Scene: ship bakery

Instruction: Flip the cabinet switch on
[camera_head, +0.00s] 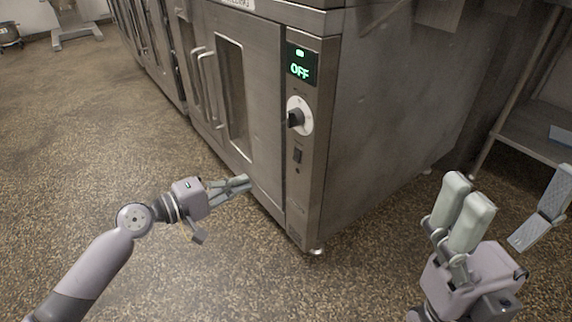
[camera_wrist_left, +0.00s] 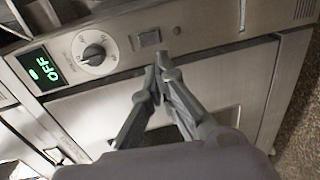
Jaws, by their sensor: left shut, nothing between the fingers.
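The steel cabinet (camera_head: 355,110) has a narrow control panel with a green display (camera_head: 301,65) that reads OFF. Below it are a round dial (camera_head: 299,116) and a small dark rocker switch (camera_head: 298,156). In the left wrist view the display (camera_wrist_left: 47,68), dial (camera_wrist_left: 94,52) and switch (camera_wrist_left: 147,39) appear turned sideways. My left gripper (camera_head: 246,182) is shut and empty, in front of the cabinet door, left of and lower than the switch in the head view. In the left wrist view its fingertips (camera_wrist_left: 158,72) appear close to the switch, with a visible gap. My right gripper (camera_head: 507,218) is open and empty.
The cabinet door has vertical handles (camera_head: 209,88) and a dark window. More steel units stand behind it to the left. A metal shelf (camera_head: 530,133) is at the right. The speckled floor (camera_head: 90,130) is open at left.

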